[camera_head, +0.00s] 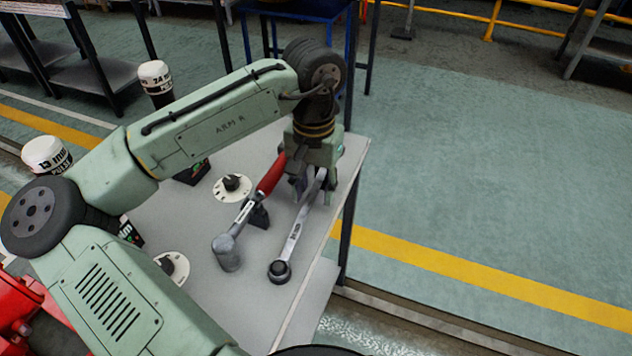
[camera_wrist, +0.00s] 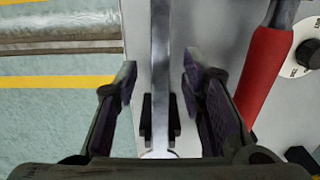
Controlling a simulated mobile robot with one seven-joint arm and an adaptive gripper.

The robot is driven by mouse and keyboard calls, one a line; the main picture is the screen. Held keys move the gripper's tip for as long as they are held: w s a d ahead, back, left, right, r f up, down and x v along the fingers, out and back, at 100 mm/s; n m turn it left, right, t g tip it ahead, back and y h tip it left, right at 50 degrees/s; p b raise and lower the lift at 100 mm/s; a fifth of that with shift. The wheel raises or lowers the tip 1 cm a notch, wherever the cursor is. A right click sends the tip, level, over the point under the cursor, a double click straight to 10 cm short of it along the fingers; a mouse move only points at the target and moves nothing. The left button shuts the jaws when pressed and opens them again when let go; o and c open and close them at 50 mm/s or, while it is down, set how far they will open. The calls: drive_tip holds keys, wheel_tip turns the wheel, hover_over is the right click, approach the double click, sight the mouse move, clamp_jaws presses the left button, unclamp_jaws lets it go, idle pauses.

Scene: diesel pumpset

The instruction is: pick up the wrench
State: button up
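The wrench (camera_head: 296,228) is a long silver bar with a dark-centred ring end at the table's front side. It runs back to my gripper (camera_head: 314,188), which hides part of its far portion. In the wrist view, the wrench's shaft (camera_wrist: 160,45) runs between the two fingers of my gripper (camera_wrist: 160,80). The fingers are apart, with a visible gap on each side of the shaft. A black support (camera_wrist: 147,118) shows below the shaft. How far the fingertips are above the tabletop is hard to tell.
A hammer with a red handle (camera_head: 271,175) lies just left of the wrench; its handle (camera_wrist: 265,70) is close to the right finger. Round white dial plates (camera_head: 232,188) sit on the grey table (camera_head: 200,222). The floor (camera_head: 480,160) to the right is clear.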

drive_tip(key=shift+f, duration=0.45)
clamp_jaws()
idle(0.8)
